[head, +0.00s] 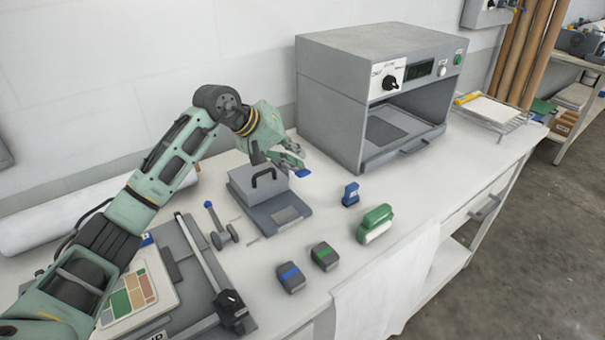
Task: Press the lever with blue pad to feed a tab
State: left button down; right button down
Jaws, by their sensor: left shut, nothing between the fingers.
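The blue pad (303,173) shows just below the fingertips of my left gripper, at the right side of a grey box-shaped unit. The lever bearing the pad is mostly hidden behind the gripper and the unit. No loose tab can be made out. My right gripper is not in view.
A grey press (335,95) with an open front stands behind right. A blue block (350,195), a green-and-white piece (376,224) and two small dark blocks (291,278) stand in front. The table is clear between unit and press.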

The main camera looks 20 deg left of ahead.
pick_arm(q)
jog(key=shift+s+d+f+b, duration=0.1)
jog(key=shift+d+f+b, duration=0.05)
jog(key=shift+f+b, duration=0.35)
dwell(0.8)
jog(key=shift+s+d+f+b, duration=0.1)
jog(key=shift+d+f+b, duration=0.05)
jog(key=shift+f+b, duration=0.55)
dwell(0.6)
dwell(0.6)
jog(key=shift+w+a+r+p, duration=0.2)
jog(key=shift+r+p, duration=0.15)
jog(key=shift+r, duration=0.5)
jog(key=shift+w+a+r+p, duration=0.15)
jog(key=shift+r+p, duration=0.15)
jog(key=shift+r, duration=0.55)
jog(key=r, duration=0.1)
jog(key=r+p, duration=0.1)
jog(key=r, duration=0.1)
jog(key=a+r+p, duration=0.1)
jog(key=shift+w+r, duration=0.3)
jog(key=shift+r, duration=0.1)
jog(key=shift+f, duration=0.1)
